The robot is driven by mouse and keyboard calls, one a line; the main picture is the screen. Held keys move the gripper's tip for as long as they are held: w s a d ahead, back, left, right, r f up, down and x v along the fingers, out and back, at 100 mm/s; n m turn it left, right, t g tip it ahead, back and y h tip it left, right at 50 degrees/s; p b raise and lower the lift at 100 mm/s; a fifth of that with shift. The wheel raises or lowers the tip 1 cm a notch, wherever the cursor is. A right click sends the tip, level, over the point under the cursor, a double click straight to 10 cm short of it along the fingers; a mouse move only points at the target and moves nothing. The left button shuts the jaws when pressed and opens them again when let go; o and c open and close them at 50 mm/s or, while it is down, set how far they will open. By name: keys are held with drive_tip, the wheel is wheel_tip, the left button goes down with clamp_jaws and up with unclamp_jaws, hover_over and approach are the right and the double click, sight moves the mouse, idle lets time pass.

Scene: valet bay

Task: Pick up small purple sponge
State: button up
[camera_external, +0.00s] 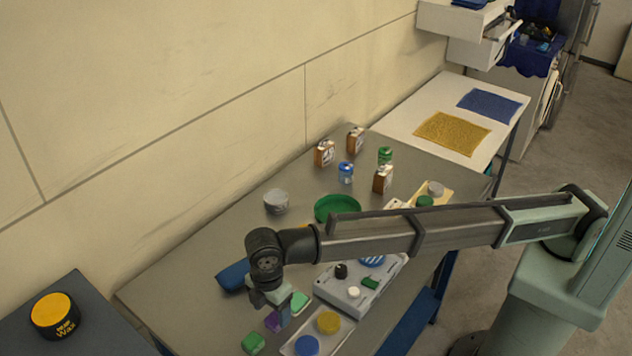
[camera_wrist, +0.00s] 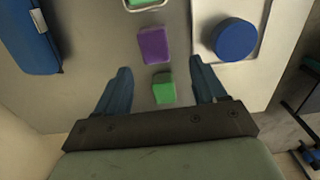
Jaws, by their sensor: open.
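The small purple sponge (camera_wrist: 155,45) lies on the grey table, ahead of my gripper's fingertips in the wrist view. It also shows in the external view (camera_external: 272,322), partly hidden by my gripper. My gripper (camera_wrist: 160,75) points down above the table with its two blue fingers apart and nothing held. A green sponge (camera_wrist: 163,88) lies between the fingers in the wrist view, nearer the palm than the purple one. Another green item (camera_wrist: 145,3) shows at the top edge, beyond the purple sponge. In the external view my gripper (camera_external: 278,314) is over the front of the table.
A white tray (camera_wrist: 258,92) with a blue round pad (camera_wrist: 235,40) stands to the right of the purple sponge. A blue case (camera_wrist: 30,40) lies to the left. A grey box (camera_external: 340,297), green dish (camera_external: 328,209) and several bottles stand farther back. Bare table lies left of the sponges.

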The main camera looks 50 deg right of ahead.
sight(273, 319)
drive_tip(key=shift+w+d+f, duration=0.15)
drive_tip(key=shift+f, duration=1.25)
drive_tip(key=shift+w+d+f, duration=0.1)
drive_tip(key=shift+f, duration=1.3)
drive_tip(key=c, duration=1)
